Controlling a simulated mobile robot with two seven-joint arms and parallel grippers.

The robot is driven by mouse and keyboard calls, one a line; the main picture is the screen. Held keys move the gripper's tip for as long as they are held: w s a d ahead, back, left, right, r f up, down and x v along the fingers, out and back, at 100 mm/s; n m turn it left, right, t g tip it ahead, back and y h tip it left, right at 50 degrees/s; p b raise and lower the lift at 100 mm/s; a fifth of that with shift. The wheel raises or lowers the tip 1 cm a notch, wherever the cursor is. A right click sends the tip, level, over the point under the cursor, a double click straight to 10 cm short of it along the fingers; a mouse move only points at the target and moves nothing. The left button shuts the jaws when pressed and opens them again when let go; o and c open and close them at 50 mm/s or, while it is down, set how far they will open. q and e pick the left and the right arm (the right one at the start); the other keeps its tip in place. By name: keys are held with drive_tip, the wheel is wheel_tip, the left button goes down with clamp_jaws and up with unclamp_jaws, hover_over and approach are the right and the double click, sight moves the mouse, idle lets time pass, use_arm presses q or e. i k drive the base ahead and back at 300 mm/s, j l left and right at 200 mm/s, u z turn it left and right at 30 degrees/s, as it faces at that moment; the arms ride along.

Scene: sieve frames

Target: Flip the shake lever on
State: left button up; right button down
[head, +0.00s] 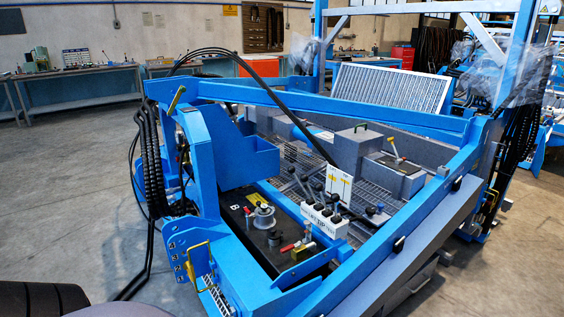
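The blue sieve frame (330,107) fills the middle of the head view. Inside it, a white valve block (325,221) carries several short levers with dark knobs and small labels. One label seems to read "TIP"; I cannot read a "shake" label. A separate lever (393,147) stands tilted on a grey box farther back right. A red-handled lever (291,247) lies low on the dark panel left of the valve block. I cannot tell which one is the shake lever or its position. Neither of my grippers is in view.
Black hoses (150,170) hang on the frame's left post, and one arches over the middle. A blue bin (249,162) sits behind the dark panel. A sloping side beam (410,240) bounds the valve block on the right. Open concrete floor (70,190) lies left.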

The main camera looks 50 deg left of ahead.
sight(291, 169)
drive_tip(key=i+l+u, duration=0.1)
drive_tip(key=i+u, duration=0.15)
drive_tip(key=u, duration=0.2)
drive_tip(key=i+l+u, duration=0.15)
drive_tip(key=u, duration=0.25)
drive_tip(key=i+l+u, duration=0.2)
drive_tip(key=u, duration=0.25)
drive_tip(key=i+l+u, duration=0.15)
drive_tip(key=l+u, duration=0.25)
drive_tip(key=i+l+u, duration=0.1)
drive_tip(key=l+u, duration=0.15)
drive_tip(key=u, duration=0.2)
drive_tip(key=l+u, duration=0.75)
drive_tip(key=l, duration=0.15)
drive_tip(key=l+u, duration=0.75)
drive_tip(key=l, duration=0.25)
